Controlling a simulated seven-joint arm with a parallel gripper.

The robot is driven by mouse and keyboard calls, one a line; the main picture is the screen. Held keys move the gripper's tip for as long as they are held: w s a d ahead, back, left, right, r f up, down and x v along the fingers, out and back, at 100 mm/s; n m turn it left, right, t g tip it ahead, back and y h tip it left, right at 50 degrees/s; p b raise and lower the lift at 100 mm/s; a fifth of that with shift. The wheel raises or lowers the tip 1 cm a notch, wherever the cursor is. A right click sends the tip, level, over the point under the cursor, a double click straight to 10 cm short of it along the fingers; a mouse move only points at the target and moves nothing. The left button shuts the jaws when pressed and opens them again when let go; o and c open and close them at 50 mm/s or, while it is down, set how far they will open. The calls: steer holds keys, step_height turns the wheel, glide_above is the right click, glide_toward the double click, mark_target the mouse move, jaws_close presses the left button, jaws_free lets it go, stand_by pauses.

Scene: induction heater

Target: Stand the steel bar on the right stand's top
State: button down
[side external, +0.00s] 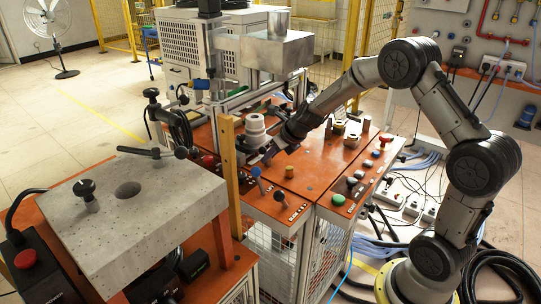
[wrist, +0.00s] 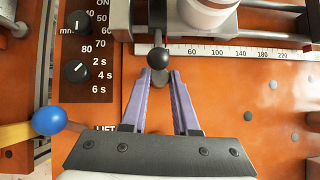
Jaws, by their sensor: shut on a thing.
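I cannot tell which part is the right stand.
A ruled scale (wrist: 230,52) runs along the fixture. A blue ball lever (wrist: 47,121) and dials (wrist: 77,70) lie to the left. A yellow post (side external: 230,160) rises beside the bench. Brass pieces (side external: 352,142) and buttons (side external: 338,199) stand on the right part.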

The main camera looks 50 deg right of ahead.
steer(key=shift+f, duration=0.15)
steer(key=c, duration=0.7)
jaws_free()
steer(key=shift+o, duration=0.2)
